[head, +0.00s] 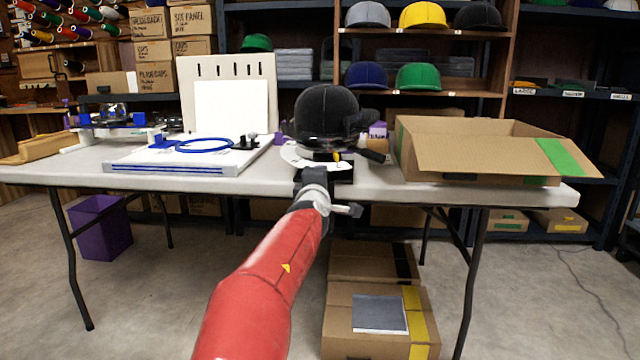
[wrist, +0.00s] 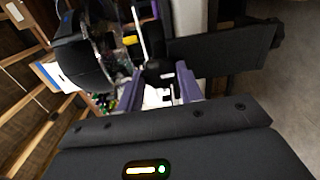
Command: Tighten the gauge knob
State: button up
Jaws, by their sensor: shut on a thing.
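A black cap (head: 327,110) sits on a holder at the back middle of the table, above a white curved plate (head: 297,158). A small yellow part (head: 337,157) shows beside the plate and also in the wrist view (wrist: 131,40). My gripper (head: 316,172) reaches in from the front, just below the cap. In the wrist view its two purple-grey fingers (wrist: 166,85) are closed around a small dark part, which looks like the gauge knob (wrist: 154,70). The fingers and the dark mount hide most of it. Its tightness cannot be told.
An open cardboard box (head: 490,160) stands close on the right of the table (head: 400,190). A white board with a blue hoop (head: 205,145) lies to the left. Closed boxes (head: 375,315) stand on the floor under the table. Shelves of caps stand behind.

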jog(key=o, duration=1)
jog(key=shift+s+a, duration=0.15)
jog(key=shift+s, duration=3.7)
